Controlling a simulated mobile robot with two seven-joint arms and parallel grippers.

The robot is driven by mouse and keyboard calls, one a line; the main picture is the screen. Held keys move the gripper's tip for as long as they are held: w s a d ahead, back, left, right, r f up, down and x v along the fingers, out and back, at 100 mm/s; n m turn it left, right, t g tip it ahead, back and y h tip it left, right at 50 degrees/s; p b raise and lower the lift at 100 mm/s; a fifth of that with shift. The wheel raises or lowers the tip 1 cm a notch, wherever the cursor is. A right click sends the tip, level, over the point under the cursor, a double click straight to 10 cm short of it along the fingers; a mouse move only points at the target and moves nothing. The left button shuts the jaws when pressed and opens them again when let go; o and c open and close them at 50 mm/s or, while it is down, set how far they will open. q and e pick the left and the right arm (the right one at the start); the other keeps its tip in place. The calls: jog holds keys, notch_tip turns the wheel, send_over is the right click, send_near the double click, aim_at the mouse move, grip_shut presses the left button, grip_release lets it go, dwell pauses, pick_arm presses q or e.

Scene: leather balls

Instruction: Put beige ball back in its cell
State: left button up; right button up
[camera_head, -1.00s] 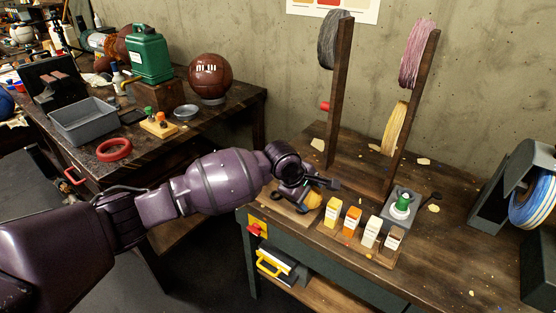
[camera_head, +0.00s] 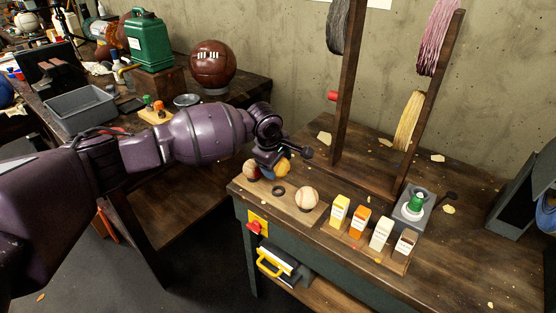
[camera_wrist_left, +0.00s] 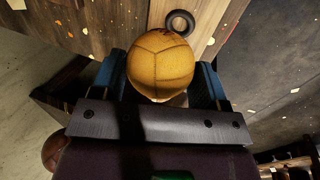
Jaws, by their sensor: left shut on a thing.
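My left gripper (camera_head: 280,160) is shut on a mustard-yellow leather ball (camera_head: 283,170) and holds it above the wooden board (camera_head: 293,212) at the table's left end. In the left wrist view the yellow ball (camera_wrist_left: 161,65) sits between the blue fingers (camera_wrist_left: 160,85). A pale beige ball (camera_head: 307,198) with stitching rests at the board's right end. An empty dark ring (camera_head: 278,190) lies left of it on the board; it also shows in the left wrist view (camera_wrist_left: 180,22). A reddish-brown and beige ball (camera_head: 251,169) is at the board's left end. My right gripper is not in view.
Several small cartons (camera_head: 360,222) stand in a rack right of the board, beside a grey block with a green bottle (camera_head: 415,203). Wooden posts with hanging cords (camera_head: 348,90) rise behind. A brown ball (camera_head: 212,65) is on the other bench. The table's front right is mostly clear.

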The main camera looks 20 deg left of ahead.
aim_at(277, 173)
pick_arm(q)
jog(key=shift+f+b, duration=1.15)
jog(key=shift+f, duration=0.8)
jog(key=shift+f+b, duration=0.45)
jog(key=shift+f, duration=0.1)
jog(key=shift+f, duration=0.5)
jog(key=o, duration=1.1)
jog(key=shift+c, duration=0.2)
